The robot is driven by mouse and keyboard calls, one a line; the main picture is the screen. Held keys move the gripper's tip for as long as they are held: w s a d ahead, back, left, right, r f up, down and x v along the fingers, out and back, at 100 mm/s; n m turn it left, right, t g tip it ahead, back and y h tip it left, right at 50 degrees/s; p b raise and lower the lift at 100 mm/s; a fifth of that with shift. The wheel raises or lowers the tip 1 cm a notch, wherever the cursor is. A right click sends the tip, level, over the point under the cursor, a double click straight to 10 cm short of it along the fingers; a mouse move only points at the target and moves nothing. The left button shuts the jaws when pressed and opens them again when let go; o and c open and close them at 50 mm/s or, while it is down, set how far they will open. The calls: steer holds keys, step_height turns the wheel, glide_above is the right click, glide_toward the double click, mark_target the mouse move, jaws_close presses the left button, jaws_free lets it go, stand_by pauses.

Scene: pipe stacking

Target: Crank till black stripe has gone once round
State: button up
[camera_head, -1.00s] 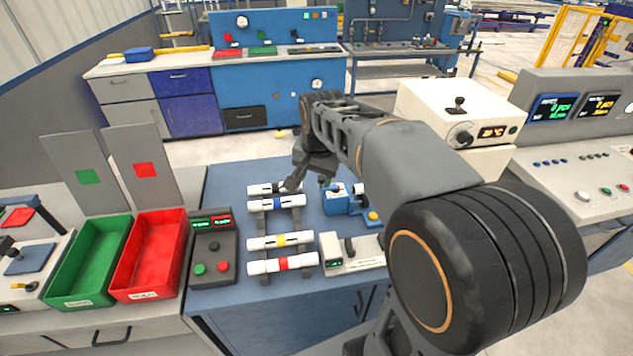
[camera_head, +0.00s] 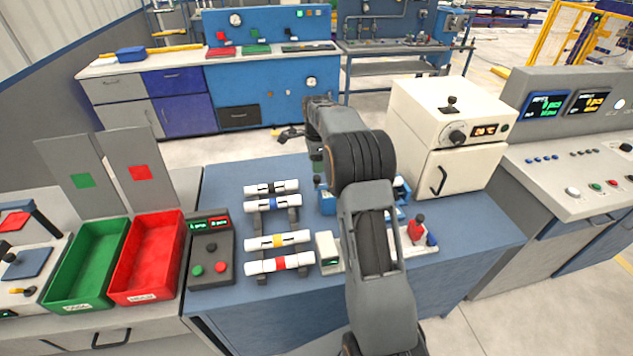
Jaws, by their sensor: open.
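A white pipe with a black stripe (camera_head: 264,188) lies at the back of a dark rack on the blue bench. White pipes with a blue stripe (camera_head: 272,203), a yellow stripe (camera_head: 278,240) and a red stripe (camera_head: 280,263) lie in front of it. A blue device (camera_head: 327,203) stands right of the pipes, mostly hidden behind my arm. I cannot make out a crank.
A green bin (camera_head: 62,303), a red bin (camera_head: 122,297) and a button box (camera_head: 211,270) stand left of the pipes. A cream oven-like box (camera_head: 401,103) stands at the back right. A red and blue object (camera_head: 417,230) lies right of my arm. The bench's right front is clear.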

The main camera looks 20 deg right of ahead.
mark_target(317, 177)
step_height(317, 177, down, 9)
steer(key=shift+r+p, duration=0.1)
steer(key=shift+p, duration=0.45)
steer(key=c, duration=0.9)
